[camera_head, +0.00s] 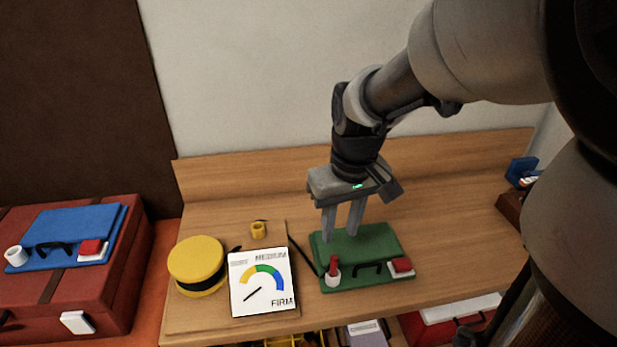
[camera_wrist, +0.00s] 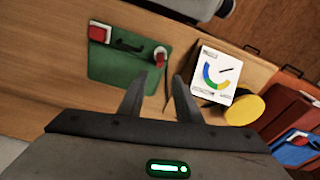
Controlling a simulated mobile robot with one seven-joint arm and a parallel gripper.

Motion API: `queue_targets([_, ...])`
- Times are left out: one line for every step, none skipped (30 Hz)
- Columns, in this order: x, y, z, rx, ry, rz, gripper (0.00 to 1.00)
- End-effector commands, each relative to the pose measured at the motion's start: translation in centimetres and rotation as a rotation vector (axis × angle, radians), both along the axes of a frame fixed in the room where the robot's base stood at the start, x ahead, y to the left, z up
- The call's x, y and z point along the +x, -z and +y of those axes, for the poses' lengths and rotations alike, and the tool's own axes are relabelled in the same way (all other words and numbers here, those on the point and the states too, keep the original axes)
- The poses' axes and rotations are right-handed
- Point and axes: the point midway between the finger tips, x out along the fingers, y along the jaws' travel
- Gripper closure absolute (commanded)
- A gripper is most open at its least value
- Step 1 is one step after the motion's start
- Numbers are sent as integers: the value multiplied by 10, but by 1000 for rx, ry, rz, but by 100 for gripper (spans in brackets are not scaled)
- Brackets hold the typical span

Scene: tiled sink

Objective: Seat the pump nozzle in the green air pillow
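The green air pillow (camera_head: 362,243) lies flat on the wooden bench, with a black handle, a red-and-white block and a white round port (camera_head: 332,281) along its front edge. The red pump nozzle (camera_head: 333,264) stands roughly upright at the white port; how deep it sits I cannot tell. A black hose (camera_head: 304,256) runs left from it. In the wrist view the nozzle (camera_wrist: 160,60) also shows at the port. My gripper (camera_head: 340,238) is above the pillow, its two fingers apart and empty. In the wrist view, the fingertips (camera_wrist: 158,77) show nothing between them.
The yellow round pump (camera_head: 197,258) and a white gauge (camera_head: 261,282), needle at lower left, stand left of the pillow. A small yellow holder (camera_head: 258,230) is behind the gauge. A blue pillow (camera_head: 66,228) lies on a red case (camera_head: 113,292). Bench right of the green pillow is clear.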

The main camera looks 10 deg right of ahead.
Motion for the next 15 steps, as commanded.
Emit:
queue_targets([0, -6, 0, 0, 0, -2, 69])
queue_targets([-1, -8, 0, 0, 0, -1, 69])
queue_targets([-2, -11, 0, 1, 1, -3, 69])
queue_targets([-3, -14, 0, 3, 4, -9, 69])
queue_targets([-5, -18, 0, 7, 8, -18, 69])
queue_targets([-10, -25, 0, 15, 15, -35, 69])
queue_targets([-14, -31, 0, 22, 24, -52, 69])
queue_targets([-19, -38, 1, 29, 33, -72, 69])
queue_targets([-28, -48, 1, 39, 48, -102, 69])
queue_targets([-35, -56, 2, 44, 60, -129, 69])
queue_targets([-43, -63, 2, 50, 72, -153, 69])
queue_targets([-53, -72, 2, 53, 90, -187, 69])
queue_targets([-60, -78, 3, 54, 101, -213, 69])
queue_targets([-67, -82, 3, 55, 114, -235, 69])
queue_targets([-75, -88, 3, 53, 129, -265, 69])
